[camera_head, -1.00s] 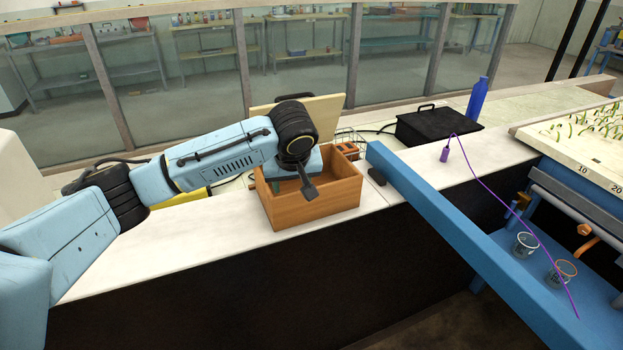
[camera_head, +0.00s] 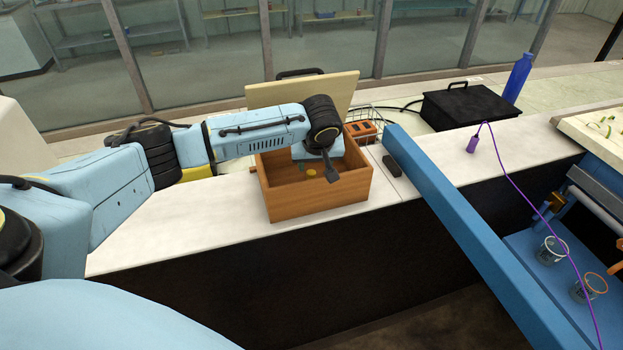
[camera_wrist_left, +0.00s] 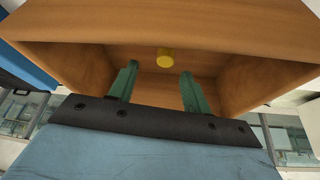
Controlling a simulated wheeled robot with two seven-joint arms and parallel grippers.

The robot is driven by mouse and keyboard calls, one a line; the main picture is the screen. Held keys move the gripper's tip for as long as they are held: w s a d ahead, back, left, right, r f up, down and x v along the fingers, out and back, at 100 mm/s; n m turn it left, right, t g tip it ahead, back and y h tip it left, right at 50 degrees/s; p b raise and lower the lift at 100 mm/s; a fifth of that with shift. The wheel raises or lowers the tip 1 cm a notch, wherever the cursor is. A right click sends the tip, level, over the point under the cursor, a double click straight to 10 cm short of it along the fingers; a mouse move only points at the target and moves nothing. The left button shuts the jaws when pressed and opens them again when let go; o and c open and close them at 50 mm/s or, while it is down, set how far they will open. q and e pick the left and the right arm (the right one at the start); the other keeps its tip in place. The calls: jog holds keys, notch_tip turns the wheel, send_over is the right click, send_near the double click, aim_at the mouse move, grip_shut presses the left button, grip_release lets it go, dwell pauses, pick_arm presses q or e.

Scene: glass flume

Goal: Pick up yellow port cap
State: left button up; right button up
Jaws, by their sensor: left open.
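The yellow port cap (camera_head: 311,172) lies inside the open wooden box (camera_head: 318,206) on the white counter. In the left wrist view the cap (camera_wrist_left: 165,58) is a small yellow cylinder beyond my fingertips, roughly midway between them. My left gripper (camera_wrist_left: 156,80) points into the box with its two green fingers apart and nothing between them. In the head view my left gripper (camera_head: 318,166) is at the box opening, its fingers partly hidden by the wrist. My right gripper does not show.
The box's raised lid (camera_head: 300,92) stands behind it. A wire basket with an orange item (camera_head: 360,128), a black case (camera_head: 472,104) and a blue bottle (camera_head: 518,77) are to the right. A long blue beam (camera_head: 450,215) slants past the box's right.

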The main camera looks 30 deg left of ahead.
aim_at(311, 174)
pick_arm(q)
jog(key=shift+a+f, duration=0.25)
jog(key=shift+f, duration=0.35)
jog(key=shift+a+f, duration=0.2)
jog(key=shift+f, duration=0.35)
jog(key=shift+x, duration=1.05)
jog(key=shift+f, duration=0.25)
jog(key=shift+c, duration=0.3)
jog(key=c, duration=1)
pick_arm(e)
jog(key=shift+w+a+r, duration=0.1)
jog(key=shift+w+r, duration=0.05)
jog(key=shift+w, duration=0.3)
